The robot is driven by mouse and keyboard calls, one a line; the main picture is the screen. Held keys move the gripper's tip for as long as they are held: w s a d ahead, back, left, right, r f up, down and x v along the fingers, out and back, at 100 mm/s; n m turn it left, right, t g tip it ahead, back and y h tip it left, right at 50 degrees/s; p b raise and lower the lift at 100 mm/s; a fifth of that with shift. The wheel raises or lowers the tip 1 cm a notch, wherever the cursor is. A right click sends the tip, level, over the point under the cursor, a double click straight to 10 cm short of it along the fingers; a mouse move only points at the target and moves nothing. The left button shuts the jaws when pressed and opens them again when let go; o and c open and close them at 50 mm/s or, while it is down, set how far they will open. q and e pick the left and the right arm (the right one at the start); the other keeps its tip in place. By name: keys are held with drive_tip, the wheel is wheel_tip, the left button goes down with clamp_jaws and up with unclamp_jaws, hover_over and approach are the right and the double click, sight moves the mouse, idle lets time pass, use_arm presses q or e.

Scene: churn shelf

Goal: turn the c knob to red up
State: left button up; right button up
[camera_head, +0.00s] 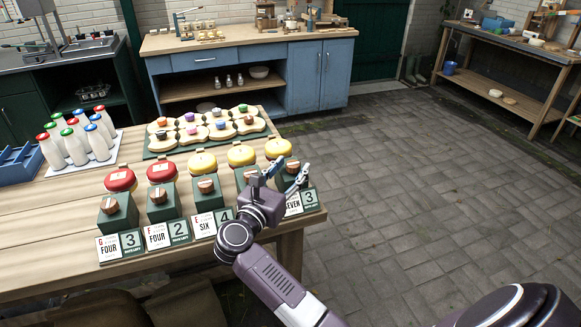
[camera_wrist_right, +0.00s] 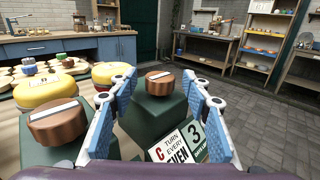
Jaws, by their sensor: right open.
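The c knob (camera_wrist_right: 158,79) is a brown round knob with a pale bar across its top, on a green block (camera_wrist_right: 152,112) behind a card (camera_wrist_right: 182,148) reading C, "turn every", seven, 3. The card also shows at the right end of the row in the head view (camera_head: 301,201). My right gripper (camera_head: 290,172) is open. In the wrist view its two blue-padded fingers stand left and right of the c knob, with gaps visible. In the head view the gripper partly hides the c knob. No red mark shows on the knob. My left gripper is out of view.
A similar knob (camera_wrist_right: 58,122) stands close left of my fingers, with a yellow round (camera_wrist_right: 112,72) behind. More knobs (camera_head: 206,185) and red rounds (camera_head: 120,180) line the bench (camera_head: 60,215). Bottles (camera_head: 75,140) stand farther left. The paved floor (camera_head: 430,180) on the right is clear.

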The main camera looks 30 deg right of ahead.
drive_tip(key=shift+w+d, duration=0.1)
drive_tip(key=c, duration=1.2)
drive_tip(key=shift+o, duration=0.2)
